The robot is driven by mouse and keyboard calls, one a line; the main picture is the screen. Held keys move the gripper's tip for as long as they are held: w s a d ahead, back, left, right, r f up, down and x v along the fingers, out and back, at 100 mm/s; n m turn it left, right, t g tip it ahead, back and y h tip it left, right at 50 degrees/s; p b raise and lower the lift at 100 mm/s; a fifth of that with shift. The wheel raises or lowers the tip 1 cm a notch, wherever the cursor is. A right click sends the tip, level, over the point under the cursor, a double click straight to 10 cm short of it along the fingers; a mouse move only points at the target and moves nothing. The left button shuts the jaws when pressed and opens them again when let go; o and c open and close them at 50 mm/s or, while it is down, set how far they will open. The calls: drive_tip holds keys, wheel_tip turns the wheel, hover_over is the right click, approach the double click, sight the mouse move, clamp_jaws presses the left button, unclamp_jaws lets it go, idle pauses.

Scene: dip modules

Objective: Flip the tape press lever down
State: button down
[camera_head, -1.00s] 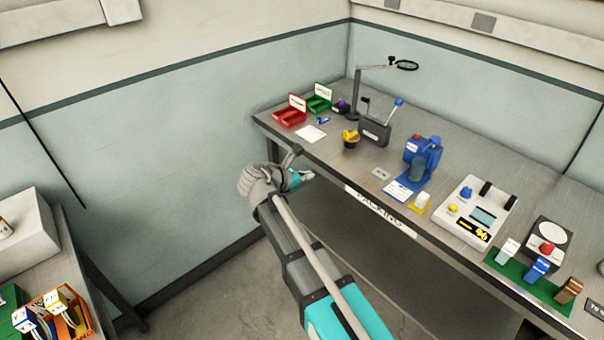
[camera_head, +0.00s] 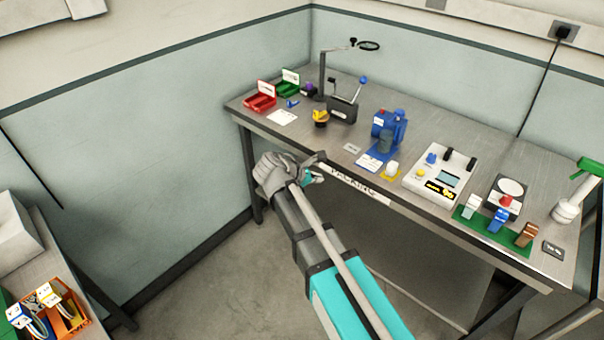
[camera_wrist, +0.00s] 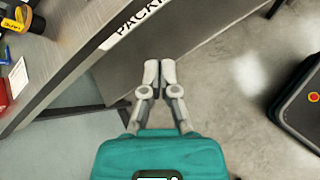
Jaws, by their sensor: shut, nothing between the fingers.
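A dark box with a lever (camera_head: 354,91) stands at the back of the packing bench (camera_head: 285,135); I take its body (camera_head: 343,110) for the tape press. The lever is raised, leaning up to the right, with a blue ball knob (camera_head: 363,80) on top. My gripper (camera_head: 321,167) is at the front edge of the bench, in front of the box and apart from it. In the wrist view my gripper (camera_wrist: 160,70) has its fingers together and empty, over the floor beside the bench edge. The lever is not in the wrist view.
A magnifier lamp (camera_head: 322,75) stands behind-left of the box, and a yellow-topped black cup (camera_head: 320,118) in front-left. A blue device (camera_head: 388,128) is to its right. Red (camera_head: 260,100) and green (camera_head: 288,88) bins are at the left.

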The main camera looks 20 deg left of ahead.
drive_tip(key=s+d+f+m+g+y, duration=0.2)
drive_tip(key=s+d+m+g, duration=0.1)
drive_tip(key=d+m, duration=0.5)
drive_tip(key=s+d+f+m+g+y, duration=0.2)
drive_tip(key=d+m, duration=0.6)
drive_tip(key=d, duration=0.7)
drive_tip(key=s+d+f+m+g+y, duration=0.2)
drive_tip(key=s+d+m, duration=0.3)
drive_tip(key=d+m, duration=0.3)
drive_tip(key=shift+s+d+f+g, duration=0.15)
drive_tip(key=shift+d+f+g, duration=0.6)
drive_tip(key=shift+d, duration=1.1)
